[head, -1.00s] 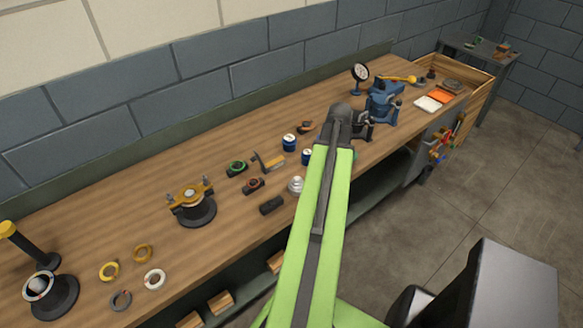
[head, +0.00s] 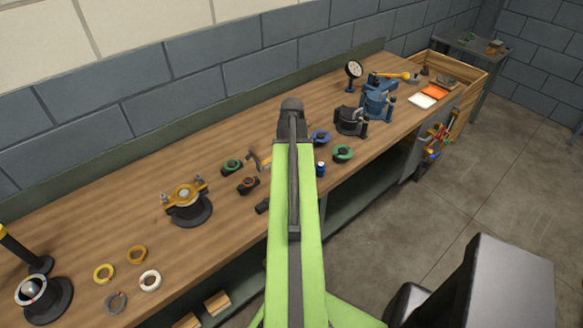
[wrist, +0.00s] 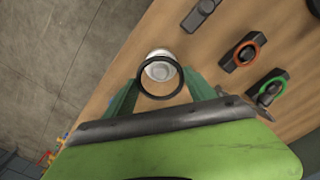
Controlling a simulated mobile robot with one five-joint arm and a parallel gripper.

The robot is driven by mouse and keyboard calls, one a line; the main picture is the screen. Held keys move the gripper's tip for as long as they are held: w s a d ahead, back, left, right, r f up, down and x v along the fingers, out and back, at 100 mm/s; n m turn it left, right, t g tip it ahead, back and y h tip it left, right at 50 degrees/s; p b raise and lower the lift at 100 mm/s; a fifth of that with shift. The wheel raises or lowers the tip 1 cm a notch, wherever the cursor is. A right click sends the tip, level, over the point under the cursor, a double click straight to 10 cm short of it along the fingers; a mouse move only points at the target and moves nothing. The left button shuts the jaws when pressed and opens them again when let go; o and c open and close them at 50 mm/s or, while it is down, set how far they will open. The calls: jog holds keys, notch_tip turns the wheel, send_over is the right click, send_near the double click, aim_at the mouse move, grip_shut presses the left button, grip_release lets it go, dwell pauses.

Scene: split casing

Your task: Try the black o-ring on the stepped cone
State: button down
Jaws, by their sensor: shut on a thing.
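The black o-ring (wrist: 161,97) is held between the green fingers of my gripper (wrist: 161,82) in the wrist view. The pale, silvery stepped cone (wrist: 159,69) stands on the bench beyond the ring. Its lower part shows through the ring's upper half, and its far side shows past the ring's far edge. The ring looks above and slightly off the cone's centre; I cannot tell the height gap or whether they touch. In the head view my arm hides the gripper, ring and cone.
A black block with an orange ring (wrist: 245,54) and one with a green ring (wrist: 271,88) lie right of the cone. A clamp fixture (head: 187,203) stands left on the bench (head: 237,222); a blue vise (head: 377,98) stands right. The bench edge lies left in the wrist view.

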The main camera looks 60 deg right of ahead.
jog(key=shift+f+b, duration=0.95)
jog(key=shift+f, duration=0.15)
dwell(0.6)
jog(key=shift+f+b, duration=0.35)
jog(key=shift+b, duration=0.15)
jog(key=shift+f+b, duration=1.75)
jog(key=shift+c, duration=1.1)
grip_release()
jog(key=shift+r, duration=0.1)
